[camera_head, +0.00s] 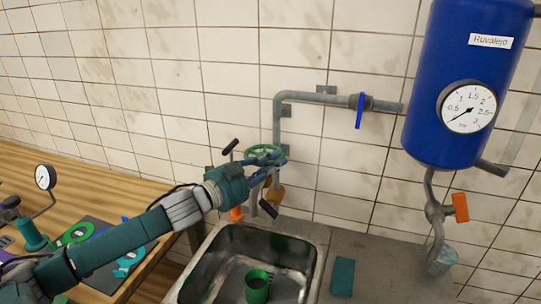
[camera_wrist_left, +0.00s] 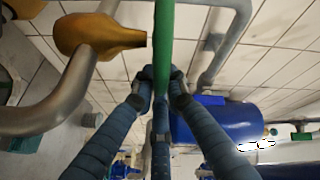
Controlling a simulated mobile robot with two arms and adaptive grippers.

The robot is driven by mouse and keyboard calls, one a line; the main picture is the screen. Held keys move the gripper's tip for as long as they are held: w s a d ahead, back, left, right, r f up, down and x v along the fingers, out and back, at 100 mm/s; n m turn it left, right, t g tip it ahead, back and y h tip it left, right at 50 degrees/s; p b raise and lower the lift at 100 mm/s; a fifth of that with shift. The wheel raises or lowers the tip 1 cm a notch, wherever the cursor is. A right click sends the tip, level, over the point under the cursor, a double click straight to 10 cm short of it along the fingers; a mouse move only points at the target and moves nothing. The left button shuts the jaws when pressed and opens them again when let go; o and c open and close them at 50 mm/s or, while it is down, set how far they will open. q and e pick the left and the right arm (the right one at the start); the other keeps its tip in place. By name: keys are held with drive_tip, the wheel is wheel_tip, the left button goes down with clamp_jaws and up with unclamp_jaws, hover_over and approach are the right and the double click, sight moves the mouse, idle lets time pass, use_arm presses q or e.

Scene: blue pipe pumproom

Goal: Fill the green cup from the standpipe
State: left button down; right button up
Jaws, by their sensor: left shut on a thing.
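The green cup (camera_head: 257,286) stands upright in the metal sink (camera_head: 308,257), near its front; I cannot tell if it holds water. The standpipe (camera_head: 277,120) comes down the wall behind the sink, with a green handwheel (camera_head: 262,155) and a brass body (camera_head: 275,187). My left gripper (camera_head: 257,170) is at the handwheel, above the sink. In the left wrist view my left gripper (camera_wrist_left: 161,82) is shut on the wheel's green rim (camera_wrist_left: 164,35), next to the brass body (camera_wrist_left: 97,38) and a bent grey pipe (camera_wrist_left: 65,103). My right gripper is not in view.
A blue tank (camera_head: 462,60) with a gauge (camera_head: 468,107) hangs at right. A blue lever (camera_head: 359,110) sits on the wall pipe. A teal block (camera_head: 343,276) lies right of the sink. The wooden bench (camera_head: 95,180) at left holds a small gauge (camera_head: 45,177) and tools.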

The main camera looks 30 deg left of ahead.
use_arm(q)
drive_tip(key=shift+w+d+r+n+t+y, duration=0.1)
drive_tip(key=shift+w+n+t+y, duration=0.1)
drive_tip(key=shift+n+y, duration=0.4)
drive_tip(key=shift+w+d+r+n+t+y, duration=0.15)
drive_tip(key=shift+n+y, duration=0.2)
drive_tip(key=shift+y, duration=0.5)
drive_tip(key=shift+w+a+r+n+t+y, duration=0.1)
drive_tip(key=shift+w+n+y, duration=0.1)
drive_tip(key=shift+n+y, duration=0.4)
drive_tip(key=shift+y, duration=0.35)
drive_tip(key=c, duration=1.8)
unclamp_jaws()
drive_tip(key=shift+o, duration=0.3)
drive_tip(key=shift+w+d+f, duration=0.1)
drive_tip(key=shift+d+f, duration=0.05)
drive_tip(key=shift+s+f, duration=0.15)
drive_tip(key=shift+s, duration=0.15)
drive_tip(key=s, duration=1.1)
drive_tip(key=shift+s, duration=0.2)
